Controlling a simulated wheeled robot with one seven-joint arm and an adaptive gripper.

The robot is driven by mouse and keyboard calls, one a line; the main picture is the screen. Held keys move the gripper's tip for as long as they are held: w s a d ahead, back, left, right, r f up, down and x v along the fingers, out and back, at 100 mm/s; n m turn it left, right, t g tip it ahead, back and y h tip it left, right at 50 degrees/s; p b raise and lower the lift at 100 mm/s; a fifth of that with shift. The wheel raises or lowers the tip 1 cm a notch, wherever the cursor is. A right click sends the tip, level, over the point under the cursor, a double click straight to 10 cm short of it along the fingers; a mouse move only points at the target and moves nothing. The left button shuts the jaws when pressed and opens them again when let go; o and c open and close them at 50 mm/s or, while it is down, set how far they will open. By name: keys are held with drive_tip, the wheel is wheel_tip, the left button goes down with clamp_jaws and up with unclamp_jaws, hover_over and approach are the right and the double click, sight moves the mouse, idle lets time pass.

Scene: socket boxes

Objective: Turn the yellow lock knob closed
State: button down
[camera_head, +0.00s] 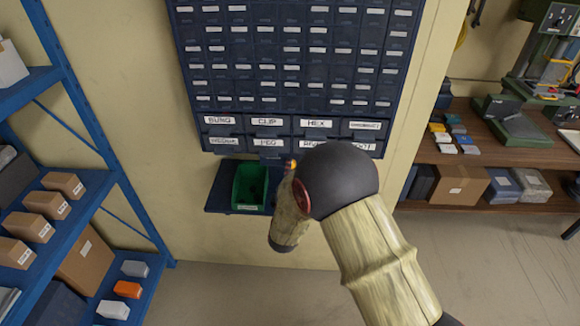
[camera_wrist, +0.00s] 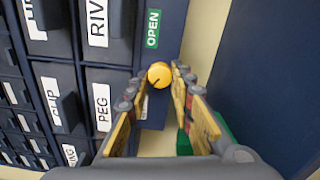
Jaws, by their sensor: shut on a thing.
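The yellow lock knob (camera_wrist: 159,74) is round, with a small dark line on its face toward the lower left. It sits on the dark blue cabinet panel, below a green OPEN label (camera_wrist: 152,29) in the wrist view. My gripper (camera_wrist: 160,77) is shut on the knob, with one finger on each side of it. Part of a white label below the knob is hidden by the left finger. In the head view my arm hides the knob.
The blue drawer cabinet (camera_head: 290,60) has labelled drawers beside the knob, including the PEG drawer (camera_wrist: 102,105). A green bin (camera_head: 250,187) stands on a dark ledge below it. A blue shelf rack (camera_head: 105,190) with boxes is at left; a wooden workbench (camera_head: 475,158) is at right.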

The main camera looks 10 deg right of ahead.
drive_tip(key=shift+n+p, duration=0.3)
drive_tip(key=shift+n, duration=0.6)
drive_tip(key=shift+f, duration=0.1)
drive_tip(key=c, duration=1.5)
unclamp_jaws()
drive_tip(key=shift+c, duration=0.2)
drive_tip(key=shift+s, duration=0.1)
drive_tip(key=v, duration=1.1)
drive_tip(key=shift+s+a, duration=0.2)
drive_tip(key=shift+s, duration=0.15)
